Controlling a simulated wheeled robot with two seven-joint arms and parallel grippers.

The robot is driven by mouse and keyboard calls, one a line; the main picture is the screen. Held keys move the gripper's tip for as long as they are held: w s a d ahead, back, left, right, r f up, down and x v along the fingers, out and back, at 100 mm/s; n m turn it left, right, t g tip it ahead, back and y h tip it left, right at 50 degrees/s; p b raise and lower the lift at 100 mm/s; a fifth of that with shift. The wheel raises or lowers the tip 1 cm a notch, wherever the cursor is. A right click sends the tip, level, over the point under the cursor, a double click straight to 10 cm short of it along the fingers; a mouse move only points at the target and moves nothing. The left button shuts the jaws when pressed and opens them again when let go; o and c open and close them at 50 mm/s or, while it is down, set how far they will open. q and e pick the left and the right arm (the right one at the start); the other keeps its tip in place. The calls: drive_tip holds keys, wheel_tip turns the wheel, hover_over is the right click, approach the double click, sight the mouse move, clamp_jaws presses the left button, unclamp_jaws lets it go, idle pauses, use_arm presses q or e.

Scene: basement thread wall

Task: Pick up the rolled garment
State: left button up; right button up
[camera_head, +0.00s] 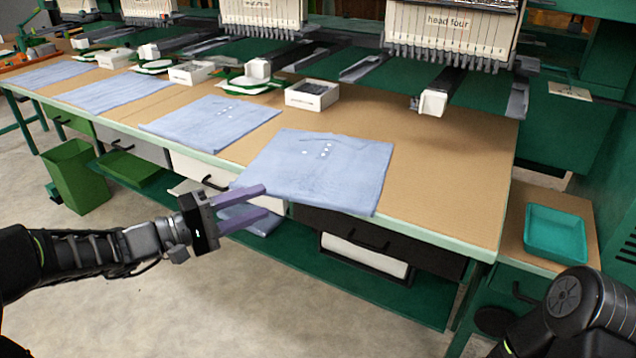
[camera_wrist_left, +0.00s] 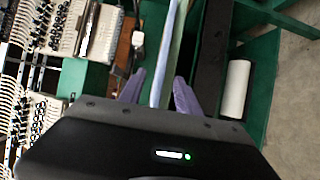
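No garment in clear view is surely rolled. A flat light-blue garment (camera_head: 318,172) with small white marks lies at the table's front edge. A white rounded piece (camera_head: 365,257) under the black drawer looks like a roll in the left wrist view (camera_wrist_left: 235,90); I cannot tell if it is cloth. My left gripper (camera_head: 265,203) is open in front of the table edge, left of and slightly below the flat garment's front. In the wrist view its fingers (camera_wrist_left: 158,92) straddle the pale edge strip, with no grip visible. Blue cloth (camera_head: 262,224) shows low behind the fingers. My right gripper is not in view.
The long table (camera_head: 440,200) has a pale green front edge, with drawers and a green shelf below. More flat blue garments (camera_head: 210,122) lie to the left. Embroidery heads (camera_head: 450,30) hang above. A teal tray (camera_head: 555,232) stands right; a green bin (camera_head: 75,175) stands left.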

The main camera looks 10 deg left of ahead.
sight(278, 196)
use_arm(q)
drive_tip(key=shift+d, duration=0.1)
drive_tip(key=shift+x, duration=1.25)
drive_tip(key=x, duration=0.5)
drive_tip(key=shift+w+f, duration=0.1)
drive_tip(key=shift+w, duration=0.1)
clamp_jaws()
idle(0.4)
